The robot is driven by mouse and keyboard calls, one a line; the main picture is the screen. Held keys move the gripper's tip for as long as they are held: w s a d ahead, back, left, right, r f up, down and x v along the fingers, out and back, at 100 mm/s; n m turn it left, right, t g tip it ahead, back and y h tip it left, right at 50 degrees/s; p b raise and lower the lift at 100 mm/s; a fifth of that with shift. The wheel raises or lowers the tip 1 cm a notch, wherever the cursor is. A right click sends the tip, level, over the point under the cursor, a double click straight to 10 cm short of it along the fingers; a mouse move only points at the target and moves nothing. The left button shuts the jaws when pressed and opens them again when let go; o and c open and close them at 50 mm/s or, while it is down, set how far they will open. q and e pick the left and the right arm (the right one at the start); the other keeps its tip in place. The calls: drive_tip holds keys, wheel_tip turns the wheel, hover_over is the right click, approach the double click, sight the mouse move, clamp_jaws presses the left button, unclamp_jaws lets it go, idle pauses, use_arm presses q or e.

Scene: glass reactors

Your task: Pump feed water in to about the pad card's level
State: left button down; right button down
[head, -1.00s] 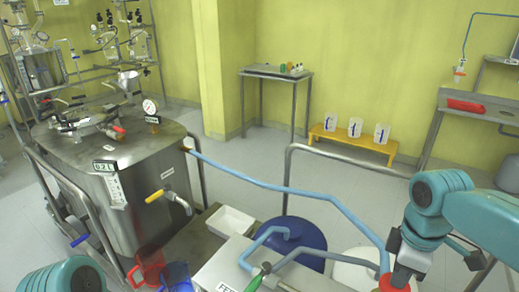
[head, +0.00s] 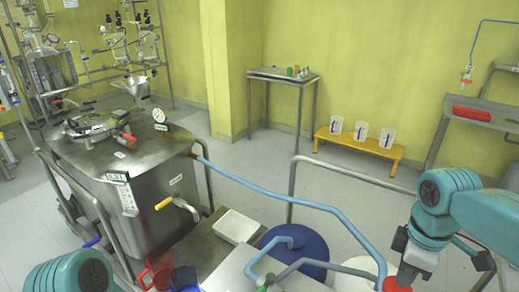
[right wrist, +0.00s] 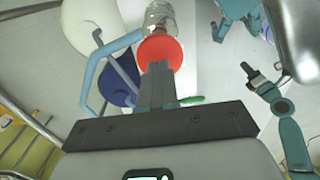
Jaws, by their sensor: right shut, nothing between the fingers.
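A steel tank (head: 130,200) stands at the left with a yellow-handled tap (head: 165,202), a round gauge (head: 159,115) and a small card-like panel (head: 118,178), its writing too small to read surely. A blue hose (head: 280,189) runs from the tank toward a red round pump knob (head: 397,285) at the lower right. My right gripper (right wrist: 157,75) is shut and empty at the red knob (right wrist: 160,54); I cannot tell whether they touch. A clear cylinder (right wrist: 160,14) shows beyond the knob. My left gripper (right wrist: 258,80) appears small in the right wrist view, its jaws unclear.
A blue drum (head: 295,248) and a white tray (head: 236,227) stand near the pump. Red (head: 156,271) and blue (head: 184,279) jugs are below the tap. A yellow bench (head: 360,146) holds several clear beakers. A metal rail (head: 292,190) crosses beside the hose. Open floor lies behind.

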drive_tip(key=shift+r, duration=0.1)
idle(0.4)
wheel_tip(320, 180, down, 9)
drive_tip(key=b, duration=0.6)
drive_tip(key=shift+b, duration=0.4)
wheel_tip(320, 180, up, 9)
drive_tip(key=p, duration=0.8)
drive_tip(key=shift+r+p, duration=0.15)
drive_tip(key=shift+p, duration=0.15)
wheel_tip(320, 180, down, 9)
drive_tip(key=b, duration=0.6)
drive_tip(key=shift+b, duration=0.4)
wheel_tip(320, 180, up, 9)
drive_tip(key=p, duration=0.8)
